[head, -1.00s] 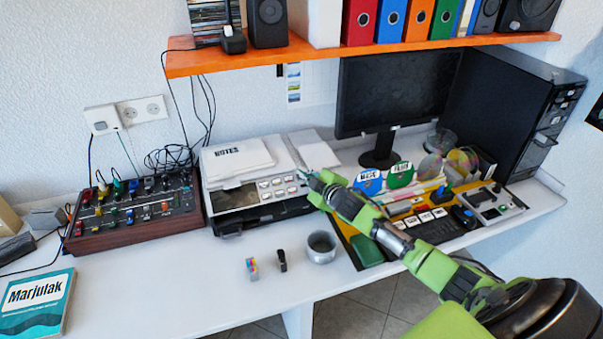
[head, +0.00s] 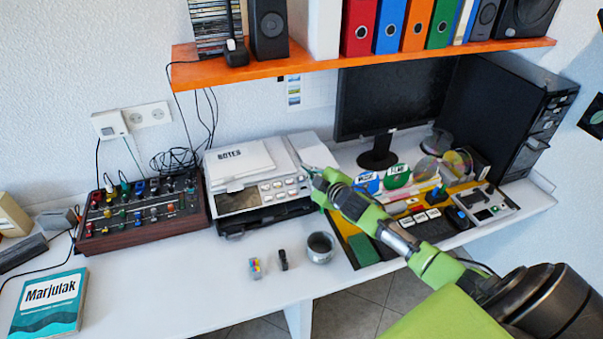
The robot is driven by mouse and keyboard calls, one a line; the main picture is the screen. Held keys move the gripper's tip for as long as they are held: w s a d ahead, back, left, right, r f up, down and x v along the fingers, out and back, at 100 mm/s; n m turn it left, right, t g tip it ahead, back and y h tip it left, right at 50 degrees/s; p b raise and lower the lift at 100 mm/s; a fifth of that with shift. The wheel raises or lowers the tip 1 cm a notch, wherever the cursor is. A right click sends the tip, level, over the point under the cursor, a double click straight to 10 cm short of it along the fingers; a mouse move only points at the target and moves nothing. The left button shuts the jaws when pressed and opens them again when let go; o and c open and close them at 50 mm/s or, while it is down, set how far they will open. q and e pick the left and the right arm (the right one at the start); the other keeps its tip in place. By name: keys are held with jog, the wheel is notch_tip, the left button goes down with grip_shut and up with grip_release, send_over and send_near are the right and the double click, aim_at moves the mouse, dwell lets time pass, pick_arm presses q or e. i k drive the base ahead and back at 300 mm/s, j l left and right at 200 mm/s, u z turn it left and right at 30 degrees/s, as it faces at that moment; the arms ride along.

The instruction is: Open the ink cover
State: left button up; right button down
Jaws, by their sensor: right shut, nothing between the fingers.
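A white and grey printer (head: 258,194) stands on the desk left of the middle, with a row of light buttons on its sloped front and a dark slot below. I cannot tell which of its panels is the ink cover. A small colourful ink cartridge (head: 255,268) and a small black item (head: 283,260) stand on the desk in front. My left gripper is not in view.
A grey cup (head: 320,247) stands right of the cartridge. A mixer (head: 138,212) is left of the printer. An orange shelf (head: 360,60) overhangs the back.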

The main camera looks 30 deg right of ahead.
aim_at(319, 156)
jog(key=z, duration=1.2)
